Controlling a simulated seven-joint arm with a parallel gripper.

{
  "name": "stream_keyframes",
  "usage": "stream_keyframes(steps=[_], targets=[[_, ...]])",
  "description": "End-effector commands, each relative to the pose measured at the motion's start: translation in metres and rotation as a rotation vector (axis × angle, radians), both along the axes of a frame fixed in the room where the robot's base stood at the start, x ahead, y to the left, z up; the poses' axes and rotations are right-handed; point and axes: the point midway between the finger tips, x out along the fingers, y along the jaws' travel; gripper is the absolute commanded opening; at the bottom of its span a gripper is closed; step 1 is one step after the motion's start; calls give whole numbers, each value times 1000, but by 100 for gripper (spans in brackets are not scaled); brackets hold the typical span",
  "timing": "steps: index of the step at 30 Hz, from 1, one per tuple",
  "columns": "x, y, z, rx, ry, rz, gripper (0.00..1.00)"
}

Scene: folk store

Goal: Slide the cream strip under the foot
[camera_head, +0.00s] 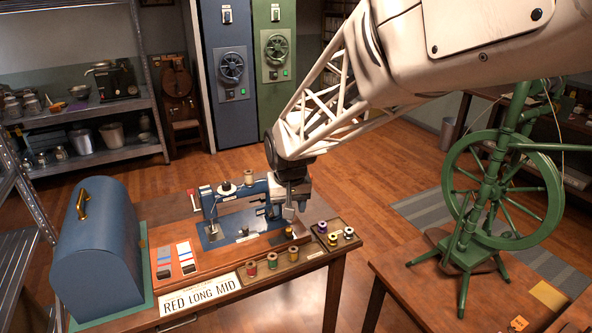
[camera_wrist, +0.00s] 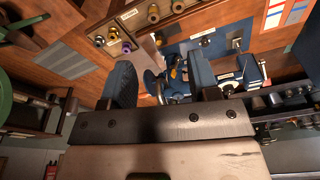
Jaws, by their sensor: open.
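Spool trays (camera_head: 323,255) stand right and front of the machine. Striped cards (camera_head: 187,258) and a "RED LONG MID" sign (camera_head: 201,297) are in front. A blue domed case (camera_head: 100,250) fills the table's left. A green spinning wheel (camera_head: 503,190) stands on another table at right.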

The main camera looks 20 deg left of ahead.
Motion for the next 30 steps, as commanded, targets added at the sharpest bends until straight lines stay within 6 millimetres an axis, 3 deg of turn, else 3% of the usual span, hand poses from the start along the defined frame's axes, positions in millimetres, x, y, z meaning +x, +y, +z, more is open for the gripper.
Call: stream_keyframes(steps=[1,9,18,24,30], targets=[[0,22,-9,-3,4,21,55],[-10,123,-57,-11,15,114,55],[-44,233,-119,-19,25,217,55],[-68,284,-153,-22,28,264,55],[-79,304,-166,-24,29,284,55]])
